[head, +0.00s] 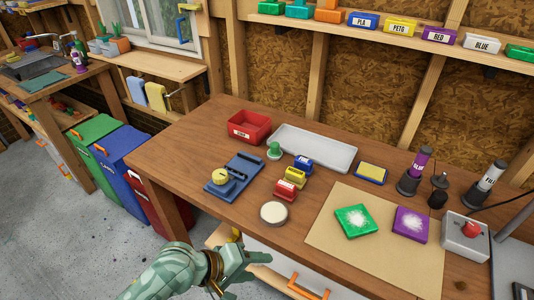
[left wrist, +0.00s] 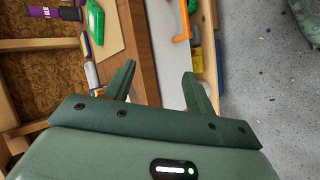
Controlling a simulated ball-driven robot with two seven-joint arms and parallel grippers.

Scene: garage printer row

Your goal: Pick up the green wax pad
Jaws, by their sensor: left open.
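The green wax pad (head: 355,221) is a flat green square with a white powdery patch on top. It lies on the tan sheet on the workbench, left of a similar purple pad (head: 410,224). A green block that looks like it shows at the upper left of the left wrist view (left wrist: 94,22). My left gripper (head: 250,266) is open and empty, by the bench's front edge, to the left of the green pad and nearer me. Its two fingers show apart in the left wrist view (left wrist: 158,88). My right gripper is out of view.
The tan sheet (head: 335,250) has bare room in front of the pads. A round pale disc (head: 273,212), small stamps (head: 285,190) and a blue press (head: 238,172) stand to the left. A grey box with a red button (head: 465,238) stands right. An orange handle (head: 308,289) is below the edge.

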